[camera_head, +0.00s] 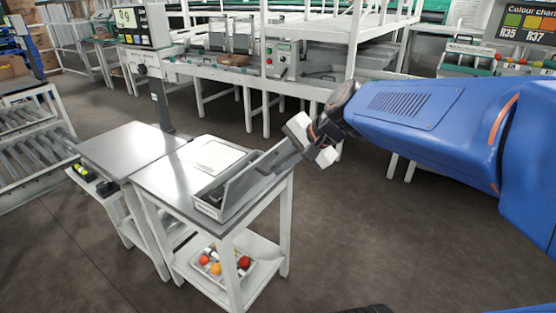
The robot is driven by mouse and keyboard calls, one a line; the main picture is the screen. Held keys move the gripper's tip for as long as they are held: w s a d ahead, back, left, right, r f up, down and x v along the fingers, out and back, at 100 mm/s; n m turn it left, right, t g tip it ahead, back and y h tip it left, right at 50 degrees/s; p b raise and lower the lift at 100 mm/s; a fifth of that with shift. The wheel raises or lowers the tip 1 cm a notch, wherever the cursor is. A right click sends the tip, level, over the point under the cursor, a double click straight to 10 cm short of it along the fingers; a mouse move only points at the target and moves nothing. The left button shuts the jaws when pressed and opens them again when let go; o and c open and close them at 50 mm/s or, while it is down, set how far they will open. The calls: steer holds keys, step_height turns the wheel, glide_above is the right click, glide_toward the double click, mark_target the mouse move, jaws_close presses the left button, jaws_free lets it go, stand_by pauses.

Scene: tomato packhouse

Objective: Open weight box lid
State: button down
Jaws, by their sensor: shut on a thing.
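The weight box (208,209) is a low grey box at the right front edge of the grey-topped table. Its narrow grey lid (247,183) appears tilted up along the right side of the box, partly open. My gripper (272,166) comes from the right, with its white body and grey fingers angled down to the left. It is shut on the lid near the lid's far end. The fingers hide part of that end, and the inside of the box is mostly hidden.
A flat white tray or panel (212,155) lies behind the box on the table (165,180). A lower shelf holds a tray of tomatoes (226,262). A scale display (142,25) stands on a post behind. Open floor (370,240) lies to the right.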

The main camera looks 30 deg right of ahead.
steer(key=shift+s+f, duration=0.1)
steer(key=shift+f, duration=0.1)
stand_by(0.3)
steer(key=c, duration=1.9)
jaws_free()
steer(key=shift+r, duration=0.15)
steer(key=v, duration=1.1)
steer(key=shift+s+d+r, duration=0.2)
steer(key=shift+r, duration=0.05)
